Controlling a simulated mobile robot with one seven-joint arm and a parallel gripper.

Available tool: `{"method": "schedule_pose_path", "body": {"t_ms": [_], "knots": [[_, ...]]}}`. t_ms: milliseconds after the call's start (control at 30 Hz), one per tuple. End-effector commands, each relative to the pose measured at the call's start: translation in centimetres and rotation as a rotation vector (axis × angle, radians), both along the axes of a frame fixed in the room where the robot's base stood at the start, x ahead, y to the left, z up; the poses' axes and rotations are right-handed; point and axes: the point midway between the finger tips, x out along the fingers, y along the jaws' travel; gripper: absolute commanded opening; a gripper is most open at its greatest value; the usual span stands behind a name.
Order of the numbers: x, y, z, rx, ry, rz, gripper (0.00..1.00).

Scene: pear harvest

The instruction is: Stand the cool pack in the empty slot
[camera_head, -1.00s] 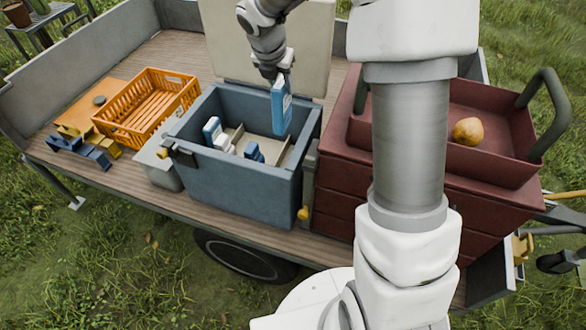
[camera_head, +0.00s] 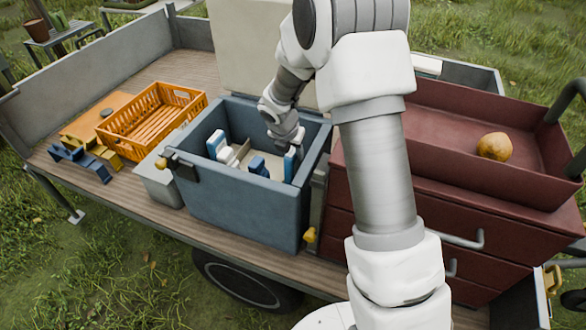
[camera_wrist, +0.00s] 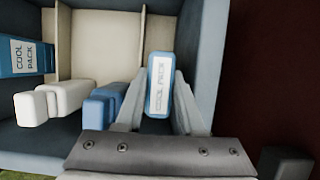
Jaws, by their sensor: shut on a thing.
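A blue cool pack with a white label (camera_wrist: 159,82) is between the fingers of my gripper (camera_wrist: 158,105), which is shut on it. In the head view the held pack (camera_head: 290,166) is down inside the blue-grey cool box (camera_head: 235,205), near its right wall. My gripper (camera_head: 288,142) reaches into the box from above. Another cool pack (camera_wrist: 25,57) stands at the left wall of the box; it also shows in the head view (camera_head: 215,143). Pale dividers (camera_wrist: 103,45) split the box floor. Whether the held pack touches the floor cannot be told.
Inside the box are white objects (camera_wrist: 55,100) and a blue object (camera_wrist: 103,103), just left of my gripper. An orange crate (camera_head: 150,122) stands left of the box. A dark red chest with a tray holding a pear (camera_head: 494,147) stands close on the right.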

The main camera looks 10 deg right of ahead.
Motion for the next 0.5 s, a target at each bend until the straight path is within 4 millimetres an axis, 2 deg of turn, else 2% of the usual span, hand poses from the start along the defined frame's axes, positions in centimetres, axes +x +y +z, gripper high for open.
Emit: {"method": "schedule_pose_path", "body": {"t_ms": [233, 400, 500], "knots": [[0.1, 0.1, -1.9, 0.0, -0.001, 0.002, 0.0], [0.0, 0.1, -4.6, -0.001, 0.001, 0.001, 0.0], [0.1, 0.0, -5.5, 0.0, -0.002, 0.002, 0.0]]}}
